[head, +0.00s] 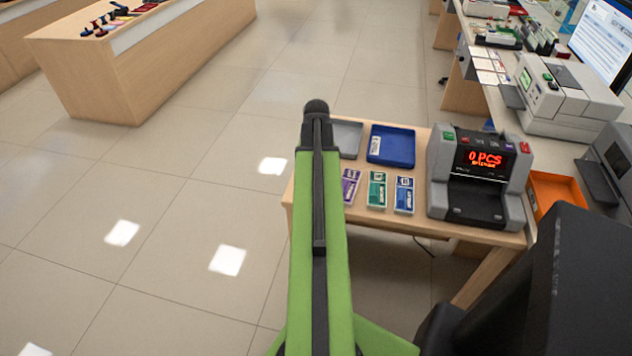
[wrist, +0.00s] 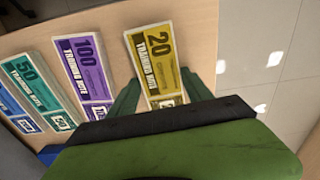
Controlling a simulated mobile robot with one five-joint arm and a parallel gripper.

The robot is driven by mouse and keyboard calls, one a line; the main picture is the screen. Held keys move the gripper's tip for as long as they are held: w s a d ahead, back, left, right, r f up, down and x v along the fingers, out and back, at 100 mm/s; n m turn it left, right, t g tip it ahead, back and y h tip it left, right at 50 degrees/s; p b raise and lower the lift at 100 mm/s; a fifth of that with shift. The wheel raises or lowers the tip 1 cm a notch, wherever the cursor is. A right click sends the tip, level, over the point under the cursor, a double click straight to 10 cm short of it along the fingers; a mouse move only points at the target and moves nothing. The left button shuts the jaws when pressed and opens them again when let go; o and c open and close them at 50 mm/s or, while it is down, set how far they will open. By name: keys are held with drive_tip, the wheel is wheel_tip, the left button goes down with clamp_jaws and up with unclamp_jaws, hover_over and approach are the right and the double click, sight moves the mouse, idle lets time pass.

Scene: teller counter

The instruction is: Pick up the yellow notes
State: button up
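The yellow notes (wrist: 157,66) are a strapped stack marked 20 TRAINING NOTE, lying flat on the wooden table in the wrist view. My gripper (wrist: 161,84) is open, with one green finger on each side of the stack's near part. The notes lie between the fingers, and I cannot tell whether either finger touches them. The near end of the stack is partly hidden by my gripper's body. In the head view my green arm hides the yellow notes and the fingers.
Purple notes (wrist: 84,67) lie just left of the yellow ones, then green notes (wrist: 37,92) and blue notes (head: 403,195). A blue tray (head: 391,145), a grey tray (head: 347,138) and a counting machine (head: 479,175) share the table (head: 420,235). An orange tray (head: 556,188) is right.

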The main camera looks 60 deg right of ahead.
drive_tip(key=c, duration=0.9)
drive_tip(key=shift+r, duration=0.1)
drive_tip(key=shift+r+p, duration=0.3)
drive_tip(key=shift+p, duration=0.1)
wheel_tip(320, 180, up, 4)
drive_tip(key=p, duration=0.3)
drive_tip(key=shift+f+p, duration=0.2)
drive_tip(key=shift+p, duration=0.1)
drive_tip(key=s+r+p, duration=0.2)
drive_tip(key=s, duration=0.2)
drive_tip(key=s+d+r+p, duration=0.1)
drive_tip(key=s+r+p, duration=0.1)
drive_tip(key=s, duration=0.1)
drive_tip(key=s+r+p, duration=0.2)
drive_tip(key=s, duration=0.2)
drive_tip(key=shift+s+d+r+p, duration=0.3)
drive_tip(key=shift+r+p, duration=0.1)
